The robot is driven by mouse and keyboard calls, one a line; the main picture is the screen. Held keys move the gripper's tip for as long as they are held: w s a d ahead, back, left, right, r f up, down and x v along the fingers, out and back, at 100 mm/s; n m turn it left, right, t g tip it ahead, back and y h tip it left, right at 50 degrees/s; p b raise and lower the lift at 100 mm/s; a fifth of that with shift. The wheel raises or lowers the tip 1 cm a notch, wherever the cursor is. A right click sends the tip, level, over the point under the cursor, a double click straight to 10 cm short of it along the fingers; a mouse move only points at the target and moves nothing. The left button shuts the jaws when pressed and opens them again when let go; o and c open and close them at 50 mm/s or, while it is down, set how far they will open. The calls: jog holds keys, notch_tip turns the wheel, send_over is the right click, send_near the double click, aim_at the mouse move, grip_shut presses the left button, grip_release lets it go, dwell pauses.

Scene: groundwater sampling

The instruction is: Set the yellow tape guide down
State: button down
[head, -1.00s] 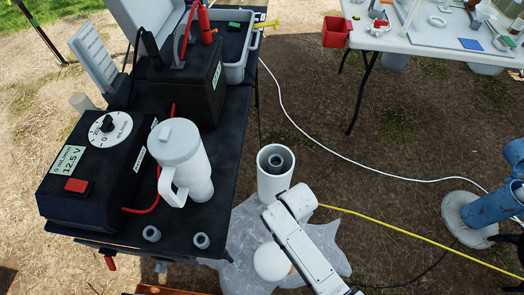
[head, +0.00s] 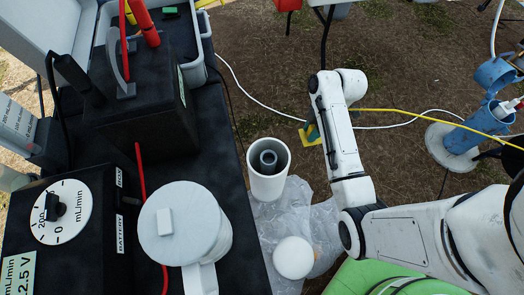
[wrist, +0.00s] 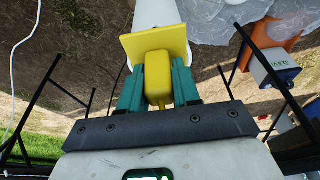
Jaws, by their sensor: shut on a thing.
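The yellow tape guide (wrist: 157,42) is a flat plate with a thicker stem, and it shows small in the head view (head: 303,142). In the wrist view my gripper (wrist: 157,80) has its green fingers shut on the stem, one on each side. In the head view my gripper (head: 313,131) is at the far end of my arm, over bare ground to the right of the black table. The arm partly hides it. Whether the guide touches anything beneath is hard to tell.
A white open cylinder (head: 268,182) stands by clear plastic sheeting (head: 272,222). The black table (head: 225,150) on the left holds equipment and a white jug (head: 180,225). A blue pipe (head: 462,140) rises from a round pad at right. A yellow line (head: 420,112) crosses there.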

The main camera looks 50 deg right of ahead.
jog(key=w+a+f+b, duration=0.1)
jog(key=w+a+f, duration=0.2)
jog(key=f, duration=0.1)
jog(key=w+a+f+b, duration=0.1)
jog(key=w+a+f, duration=0.2)
jog(key=f, duration=0.1)
jog(key=w+a+f+b, duration=0.1)
jog(key=w+a+f, duration=0.2)
jog(key=a+f, duration=0.1)
jog(key=shift+a+f, duration=0.1)
jog(key=shift+f, duration=0.35)
jog(key=shift+b, duration=0.3)
jog(key=c, duration=0.8)
grip_release()
